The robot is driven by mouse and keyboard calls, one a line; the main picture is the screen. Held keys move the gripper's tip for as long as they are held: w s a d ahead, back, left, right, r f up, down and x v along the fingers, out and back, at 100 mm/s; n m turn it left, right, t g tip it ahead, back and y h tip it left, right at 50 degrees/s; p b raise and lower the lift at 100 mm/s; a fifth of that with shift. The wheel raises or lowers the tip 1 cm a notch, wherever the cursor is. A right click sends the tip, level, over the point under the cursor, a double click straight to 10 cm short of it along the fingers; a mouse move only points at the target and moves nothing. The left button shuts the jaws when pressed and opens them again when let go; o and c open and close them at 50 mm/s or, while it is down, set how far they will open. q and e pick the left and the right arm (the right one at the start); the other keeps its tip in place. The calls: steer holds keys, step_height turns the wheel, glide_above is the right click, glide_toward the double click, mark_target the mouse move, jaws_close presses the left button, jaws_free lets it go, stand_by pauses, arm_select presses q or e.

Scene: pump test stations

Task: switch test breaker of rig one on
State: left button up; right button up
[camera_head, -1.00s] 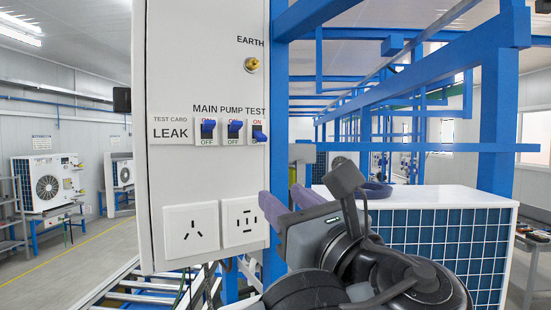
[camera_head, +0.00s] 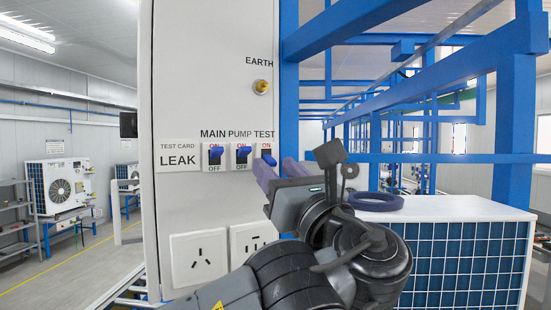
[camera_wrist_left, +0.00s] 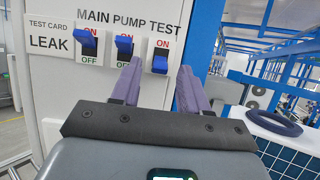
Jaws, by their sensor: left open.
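The test breaker (camera_head: 268,158) is the rightmost of three blue-levered switches on the white panel (camera_head: 215,100), under the word TEST. Its lever is down, with the red ON mark showing above it; it also shows in the left wrist view (camera_wrist_left: 160,64). The main (camera_head: 215,153) and pump (camera_head: 243,152) levers are up, with OFF showing below. My left gripper (camera_head: 275,168) is open, its purple fingers just below and in front of the test breaker. In the left wrist view the lever shows between the fingertips (camera_wrist_left: 160,72); I cannot tell whether they touch it.
White sockets (camera_head: 198,257) sit lower on the panel, and a brass earth terminal (camera_head: 261,87) above. A blue frame post (camera_head: 289,100) stands right beside the panel. A white unit with a blue grille (camera_head: 460,255) stands at the right, with a dark blue ring (camera_head: 376,201) on top.

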arm_select(q)
steer(key=shift+w+a+r, duration=0.2)
steer(key=shift+w+a, duration=0.1)
steer(key=shift+w, duration=0.2)
steer(key=shift+c, duration=0.4)
jaws_close()
